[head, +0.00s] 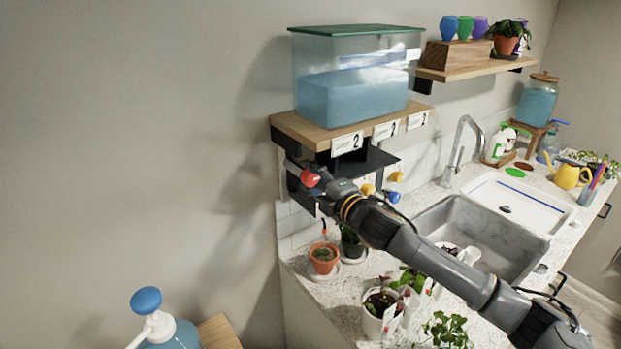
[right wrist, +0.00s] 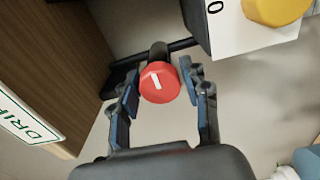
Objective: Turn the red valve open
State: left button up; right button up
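The red valve (head: 310,179) is a round red knob below the left end of the wooden shelf that holds the water tank. In the right wrist view the red valve (right wrist: 160,86) has a white bar mark on its face and sits on a dark stem. My right gripper (head: 322,183) has reached in from the right. In the right wrist view its fingers (right wrist: 160,82) are spread on either side of the knob, with narrow gaps showing. The left gripper is not in view.
A clear tank (head: 352,95) of blue liquid stands on the shelf (head: 300,128). Yellow knobs (head: 396,177) and a blue knob (head: 393,197) are close to my right arm. Below are potted plants (head: 323,258), a sink (head: 478,230) and a counter. A blue-topped pump bottle (head: 146,301) stands lower left.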

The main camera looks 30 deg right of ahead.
jog(key=shift+o, duration=0.6)
jog(key=shift+s, duration=0.15)
jog(key=s+d, duration=0.1)
jog(key=s, duration=1)
jog(key=shift+s+d, duration=0.35)
